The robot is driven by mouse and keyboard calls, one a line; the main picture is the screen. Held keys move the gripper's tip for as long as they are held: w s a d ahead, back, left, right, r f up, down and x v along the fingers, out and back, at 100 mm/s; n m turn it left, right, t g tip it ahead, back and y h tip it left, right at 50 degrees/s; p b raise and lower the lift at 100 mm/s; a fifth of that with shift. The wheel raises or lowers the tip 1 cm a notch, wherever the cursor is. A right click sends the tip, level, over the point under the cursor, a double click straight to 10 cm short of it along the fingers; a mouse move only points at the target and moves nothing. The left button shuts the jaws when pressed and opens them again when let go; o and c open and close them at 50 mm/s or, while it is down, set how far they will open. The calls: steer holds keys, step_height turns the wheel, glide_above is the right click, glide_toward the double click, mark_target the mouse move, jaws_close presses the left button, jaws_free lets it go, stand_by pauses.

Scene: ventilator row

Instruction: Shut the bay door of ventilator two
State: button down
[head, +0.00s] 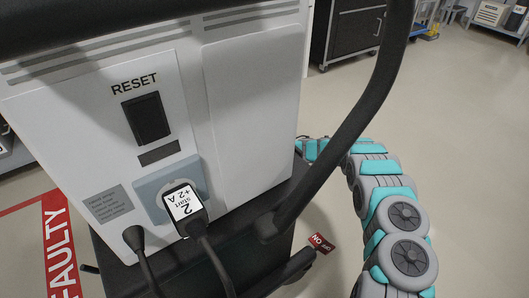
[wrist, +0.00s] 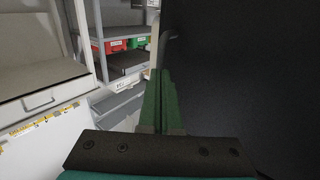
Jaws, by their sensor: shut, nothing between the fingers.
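The ventilator (head: 105,75) fills the left of the head view, a white cabinet with a dark RESET rocker switch (head: 147,118). A plug (head: 183,207) with a white tag reading "2, start +2 A" sits in its blue-grey socket plate. A plain white panel (head: 258,110) covers the right part of this face and looks flat against it; I cannot tell whether it is the bay door. In the wrist view my gripper (wrist: 163,78) has its green fingers together and empty, beside a large dark surface (wrist: 255,75) on the right. The head view does not show my gripper.
A curved black handle rail (head: 350,125) rises in front of the cabinet. A second cord (head: 140,255) hangs left of the plug. A red FAULTY floor marking (head: 60,250) lies at left. A shelf with red and green bins (wrist: 115,46) stands beyond my gripper.

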steer(key=shift+s+a+n+g+b, duration=0.25)
steer(key=shift+s+a+g, duration=0.15)
steer(key=shift+a, duration=0.25)
steer(key=shift+s+a+n+g+b, duration=0.25)
steer(key=shift+a+g, duration=0.15)
steer(key=shift+a, duration=0.25)
steer(key=shift+s+a, duration=0.15)
steer(key=shift+a, duration=0.05)
